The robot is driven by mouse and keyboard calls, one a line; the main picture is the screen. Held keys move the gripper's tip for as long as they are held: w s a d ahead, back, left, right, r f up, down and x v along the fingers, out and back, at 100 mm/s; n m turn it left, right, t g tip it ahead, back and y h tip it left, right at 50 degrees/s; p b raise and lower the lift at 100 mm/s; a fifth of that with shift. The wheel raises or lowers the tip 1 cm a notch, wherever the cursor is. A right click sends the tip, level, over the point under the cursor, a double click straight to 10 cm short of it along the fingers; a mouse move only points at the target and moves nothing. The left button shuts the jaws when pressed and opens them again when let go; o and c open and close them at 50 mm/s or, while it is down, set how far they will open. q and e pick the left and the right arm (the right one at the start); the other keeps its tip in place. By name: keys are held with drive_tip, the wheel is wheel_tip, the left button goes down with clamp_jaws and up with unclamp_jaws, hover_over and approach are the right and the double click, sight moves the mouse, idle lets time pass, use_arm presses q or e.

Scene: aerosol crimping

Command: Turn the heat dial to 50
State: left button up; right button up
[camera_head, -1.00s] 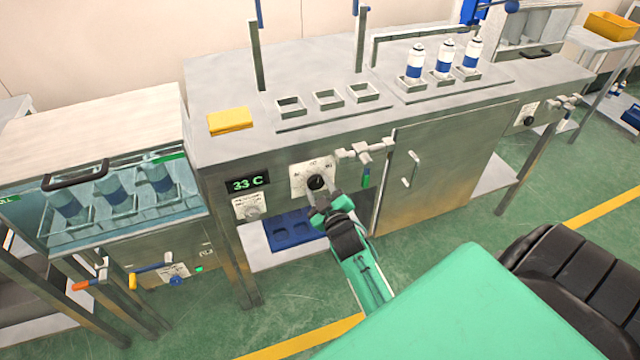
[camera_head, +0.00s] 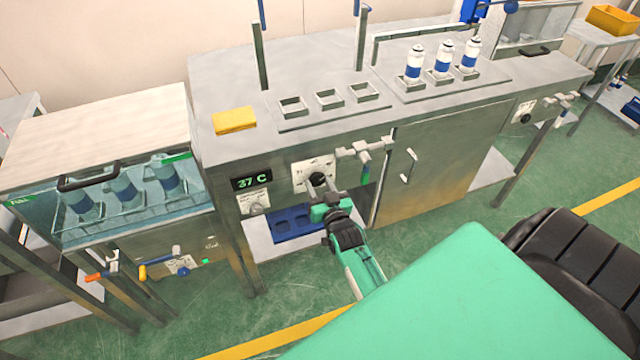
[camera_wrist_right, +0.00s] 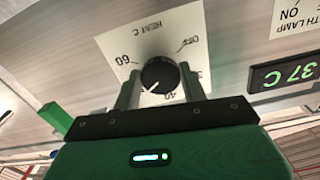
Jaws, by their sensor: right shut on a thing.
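The heat dial (camera_head: 318,179) is a round black knob on a white plate on the front of the steel bench. My right gripper (camera_head: 319,189) is at it. In the right wrist view the two fingers (camera_wrist_right: 159,90) stand on either side of the dial (camera_wrist_right: 160,73), shut on it. The plate (camera_wrist_right: 190,30) appears upside down, with "HEAT C", "60" on the left and "OFF" at upper right. A small white mark on the dial faces lower left; the lower numbers are partly hidden. The display (camera_head: 251,180) reads 37 C. My left gripper is not in view.
A valve with a green handle (camera_head: 365,158) sits just right of the dial. A second small plate with a knob (camera_head: 256,207) is below the display. A blue tray (camera_head: 290,224) lies on the shelf under the gripper. Several cans stand in holders.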

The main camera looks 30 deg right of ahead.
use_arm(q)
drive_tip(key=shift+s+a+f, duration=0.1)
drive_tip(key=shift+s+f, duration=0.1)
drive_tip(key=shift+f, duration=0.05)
use_arm(e)
drive_tip(key=shift+f, duration=0.1)
drive_tip(key=o, duration=1)
drive_tip(key=shift+c, duration=0.2)
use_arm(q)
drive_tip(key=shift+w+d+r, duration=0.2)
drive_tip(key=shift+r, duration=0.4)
use_arm(e)
drive_tip(key=v, duration=1.4)
